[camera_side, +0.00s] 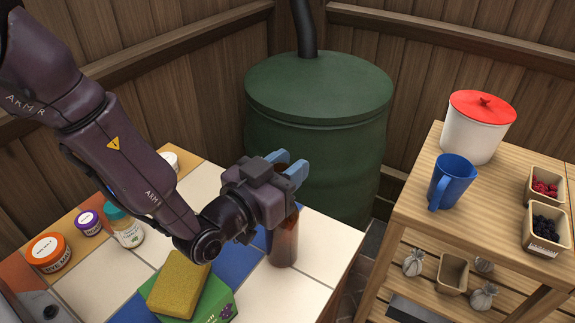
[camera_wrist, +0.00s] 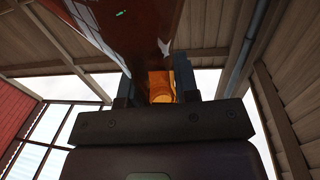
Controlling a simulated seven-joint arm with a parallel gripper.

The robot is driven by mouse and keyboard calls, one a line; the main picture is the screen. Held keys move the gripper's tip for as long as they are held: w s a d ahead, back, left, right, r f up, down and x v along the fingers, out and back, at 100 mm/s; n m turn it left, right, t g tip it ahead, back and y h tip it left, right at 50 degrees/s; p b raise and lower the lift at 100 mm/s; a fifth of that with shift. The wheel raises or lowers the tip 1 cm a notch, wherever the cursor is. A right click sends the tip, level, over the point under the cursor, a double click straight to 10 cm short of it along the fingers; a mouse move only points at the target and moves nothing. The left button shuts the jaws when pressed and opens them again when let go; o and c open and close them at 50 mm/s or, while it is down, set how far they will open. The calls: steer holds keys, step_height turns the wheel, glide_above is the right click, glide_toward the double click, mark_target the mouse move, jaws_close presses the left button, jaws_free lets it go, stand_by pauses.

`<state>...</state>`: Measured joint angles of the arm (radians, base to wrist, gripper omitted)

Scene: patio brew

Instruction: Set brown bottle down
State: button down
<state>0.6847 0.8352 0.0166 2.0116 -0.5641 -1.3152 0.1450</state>
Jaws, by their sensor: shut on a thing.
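The brown bottle (camera_side: 284,244) is upright at the right part of the tiled table in the side view. Its upper part is hidden behind my gripper (camera_side: 290,168). In the wrist view, the brown glass of the bottle (camera_wrist: 120,25) fills the top middle and runs between the jaws of my gripper (camera_wrist: 160,85). The bottle's base is at or just above the white tiles; I cannot tell whether it touches.
A yellow sponge (camera_side: 178,284) lies on a green box (camera_side: 206,306) left of the bottle. Several jars, one with an orange lid (camera_side: 48,249), stand at the table's left. A wooden shelf (camera_side: 420,207) with a blue mug (camera_side: 452,184) and white pot (camera_side: 472,135) stands right. Tiles in front of the bottle are clear.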

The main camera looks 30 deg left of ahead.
steer(key=c, duration=0.9)
jaws_free()
steer(key=shift+f, duration=0.1)
steer(key=shift+o, duration=0.2)
steer(key=shift+s, duration=0.3)
steer(key=s, duration=0.5)
step_height(320, 180, up, 7)
steer(key=shift+w+a, duration=0.3)
steer(key=shift+a, duration=0.05)
steer(key=shift+r, duration=0.2)
